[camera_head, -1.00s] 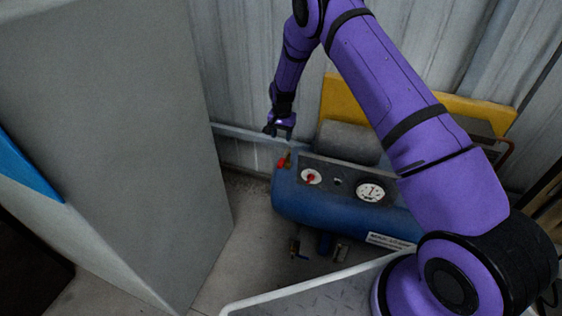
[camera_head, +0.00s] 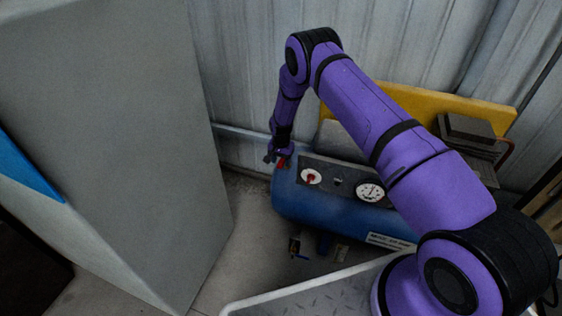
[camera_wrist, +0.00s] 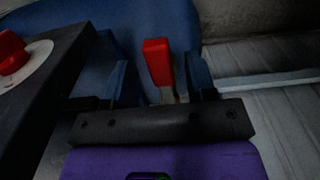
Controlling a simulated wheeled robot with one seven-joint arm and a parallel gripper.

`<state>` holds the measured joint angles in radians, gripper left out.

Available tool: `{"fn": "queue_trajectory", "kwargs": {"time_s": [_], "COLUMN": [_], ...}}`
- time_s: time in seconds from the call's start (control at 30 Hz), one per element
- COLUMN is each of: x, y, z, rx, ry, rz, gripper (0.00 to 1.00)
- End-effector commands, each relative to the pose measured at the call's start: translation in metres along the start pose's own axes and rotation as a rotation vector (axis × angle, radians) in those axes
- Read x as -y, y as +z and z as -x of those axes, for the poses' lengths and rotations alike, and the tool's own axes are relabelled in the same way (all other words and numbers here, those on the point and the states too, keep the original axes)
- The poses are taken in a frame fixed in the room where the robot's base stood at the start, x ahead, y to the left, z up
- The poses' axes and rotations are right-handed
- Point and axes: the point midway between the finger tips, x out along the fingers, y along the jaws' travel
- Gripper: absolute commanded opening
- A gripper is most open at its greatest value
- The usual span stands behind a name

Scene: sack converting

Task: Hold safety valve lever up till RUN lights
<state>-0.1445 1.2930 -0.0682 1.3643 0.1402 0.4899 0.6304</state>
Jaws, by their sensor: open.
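The safety valve's red lever (camera_head: 283,163) is at the left end of the blue compressor tank (camera_head: 318,204). My gripper (camera_head: 277,159) is down at the lever and partly covers the valve in the head view. In the wrist view the red lever (camera_wrist: 158,62) stands between the two fingers of my gripper (camera_wrist: 158,82), nearer the right finger. The fingers are apart and the lever is not clamped. The valve's brass body is mostly hidden below the lever. I cannot make out a RUN light.
A dark panel holds a red knob on a white dial (camera_head: 311,177) and a pressure gauge (camera_head: 370,191), right of the valve. A large grey cabinet (camera_head: 110,130) stands at the left. The corrugated wall (camera_head: 245,90) is close behind.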

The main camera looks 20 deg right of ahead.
Motion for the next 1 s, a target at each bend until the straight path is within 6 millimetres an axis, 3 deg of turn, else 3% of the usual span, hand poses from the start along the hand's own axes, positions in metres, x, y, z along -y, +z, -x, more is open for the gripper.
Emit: {"fn": "queue_trajectory", "kwargs": {"time_s": [0.37,0.6,1.0], "x": [0.000,0.000,-0.001], "y": [0.000,0.000,-0.006], "z": [-0.005,-0.005,0.007], "rx": [-0.001,-0.001,0.117], "ry": [-0.001,-0.001,-0.001], "rz": [0.000,0.000,-0.004], "gripper": [0.51,0.00,0.00]}}
